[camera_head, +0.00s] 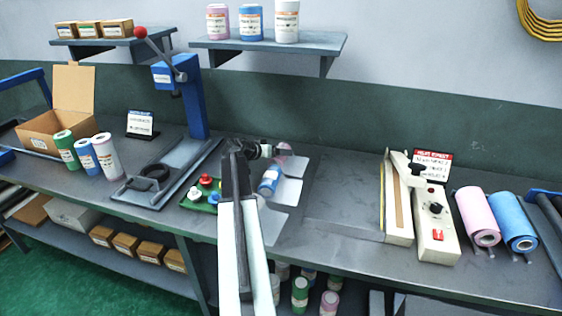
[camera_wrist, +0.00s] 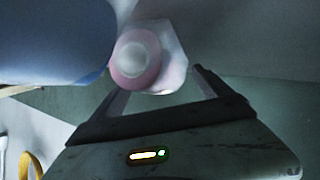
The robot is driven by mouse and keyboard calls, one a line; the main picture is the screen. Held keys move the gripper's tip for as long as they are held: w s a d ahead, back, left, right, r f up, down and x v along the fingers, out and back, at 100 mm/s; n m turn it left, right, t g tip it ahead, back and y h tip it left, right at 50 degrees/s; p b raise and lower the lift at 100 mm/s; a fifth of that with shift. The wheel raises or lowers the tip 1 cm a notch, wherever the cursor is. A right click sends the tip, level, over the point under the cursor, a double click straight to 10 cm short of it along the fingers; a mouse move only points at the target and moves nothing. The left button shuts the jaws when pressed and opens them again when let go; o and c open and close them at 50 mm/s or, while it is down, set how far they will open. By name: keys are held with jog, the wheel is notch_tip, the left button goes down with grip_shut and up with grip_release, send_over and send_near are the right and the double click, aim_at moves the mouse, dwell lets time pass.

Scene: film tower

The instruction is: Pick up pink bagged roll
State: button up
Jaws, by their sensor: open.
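The pink bagged roll (camera_head: 284,149) lies on the bench beyond my gripper (camera_head: 264,151) in the head view, partly hidden by it. In the wrist view the pink bagged roll (camera_wrist: 132,62) shows end-on, with a pale core and clear wrapping around it. My gripper (camera_wrist: 158,84) is open there, with one finger on each side of the roll's lower part. I cannot tell whether the fingers touch it. A blue bagged roll (camera_head: 269,180) lies just nearer on the bench, and a large blue shape (camera_wrist: 50,40) fills the wrist view's upper left.
Left of my arm are a green tray (camera_head: 199,199) with red and white knobs and a blue press (camera_head: 193,100). A heat sealer (camera_head: 436,222) and larger pink (camera_head: 476,214) and blue (camera_head: 512,219) rolls stand right. The bench between is mostly clear.

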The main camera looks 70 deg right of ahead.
jog(key=c, duration=1.8)
jog(key=shift+r, duration=0.15)
jog(key=shift+r+p, duration=0.3)
jog(key=shift+p, duration=0.25)
grip_shut()
notch_tip(320, 180, up, 10)
jog(key=p, duration=0.9)
jog(key=shift+f, duration=0.25)
jog(key=shift+s+f, duration=0.1)
jog(key=shift+f, duration=0.1)
